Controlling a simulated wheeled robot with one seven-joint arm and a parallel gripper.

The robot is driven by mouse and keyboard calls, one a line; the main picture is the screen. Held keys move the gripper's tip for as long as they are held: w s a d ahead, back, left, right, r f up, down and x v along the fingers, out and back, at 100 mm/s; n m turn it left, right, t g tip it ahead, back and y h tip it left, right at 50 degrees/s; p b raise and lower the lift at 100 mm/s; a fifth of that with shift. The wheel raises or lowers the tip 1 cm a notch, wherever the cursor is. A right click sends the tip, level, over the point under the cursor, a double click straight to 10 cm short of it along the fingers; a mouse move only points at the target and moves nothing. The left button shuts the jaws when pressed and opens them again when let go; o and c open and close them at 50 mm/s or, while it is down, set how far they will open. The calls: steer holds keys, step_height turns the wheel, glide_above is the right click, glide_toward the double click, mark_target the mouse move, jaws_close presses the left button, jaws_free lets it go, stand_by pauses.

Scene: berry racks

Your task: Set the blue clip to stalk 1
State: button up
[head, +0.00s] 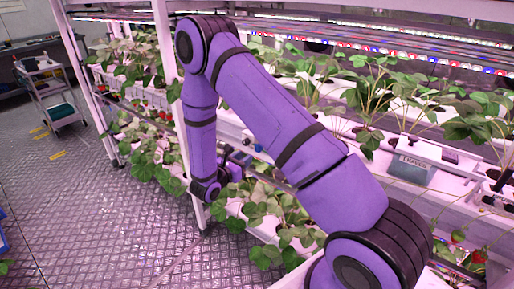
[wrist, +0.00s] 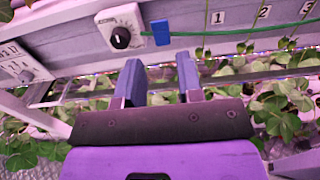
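The blue clip (wrist: 161,32) sits on the grey panel in the wrist view, at the left end of a thin green line. The label 1 (wrist: 217,17) is on the panel to the right of the clip. I cannot tell from these frames which stem, if any, is stalk 1. My gripper (wrist: 158,62) is open and empty, its two fingers apart and pointing toward the panel. The clip lies beyond the fingertips, roughly in line with the gap between them. In the head view my arm reaches down to the rack, and the clip cannot be made out.
A round dial (wrist: 121,37) is on the panel just left of the clip. Labels 2 (wrist: 264,12) and 3 (wrist: 307,7) are farther right. Leaves hang below the panel.

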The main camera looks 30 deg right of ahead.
mark_target(256, 148)
steer(key=x, duration=0.9)
steer(key=shift+d, duration=0.1)
